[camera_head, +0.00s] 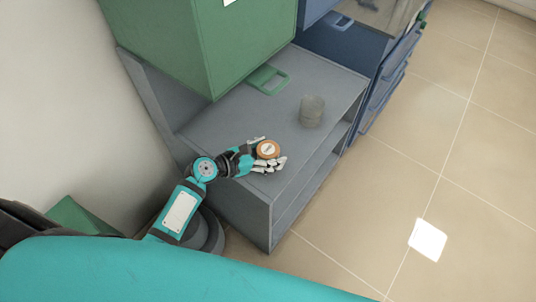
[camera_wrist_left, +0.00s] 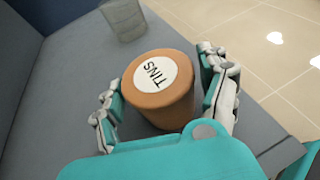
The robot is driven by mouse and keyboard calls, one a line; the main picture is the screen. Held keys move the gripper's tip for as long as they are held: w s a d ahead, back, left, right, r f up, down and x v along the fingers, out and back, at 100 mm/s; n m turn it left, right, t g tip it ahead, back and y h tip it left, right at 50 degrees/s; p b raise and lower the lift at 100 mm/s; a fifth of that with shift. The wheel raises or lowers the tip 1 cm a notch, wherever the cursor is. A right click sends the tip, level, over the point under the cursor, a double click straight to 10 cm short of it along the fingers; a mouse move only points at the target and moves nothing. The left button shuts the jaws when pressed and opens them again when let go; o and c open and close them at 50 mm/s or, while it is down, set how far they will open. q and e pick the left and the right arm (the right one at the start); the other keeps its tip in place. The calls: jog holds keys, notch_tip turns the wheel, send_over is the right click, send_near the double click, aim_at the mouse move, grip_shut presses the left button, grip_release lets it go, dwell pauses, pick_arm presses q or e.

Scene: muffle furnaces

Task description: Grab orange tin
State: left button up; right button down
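The orange tin (camera_head: 268,149) stands upright near the front edge of the grey shelf top. My left gripper (camera_head: 268,152) is around the tin, one finger on each side. In the left wrist view the gripper (camera_wrist_left: 162,95) is open; a small gap shows at the right finger, and the left finger is close to the tin's side. My right gripper is not in view.
A grey translucent cup (camera_head: 312,110) stands behind the tin on the shelf top (camera_head: 225,125); it also shows in the left wrist view (camera_wrist_left: 124,20). Tiled floor lies right.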

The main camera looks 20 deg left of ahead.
pick_arm(q)
jog(key=c, duration=0.9)
jog(key=shift+o, duration=0.2)
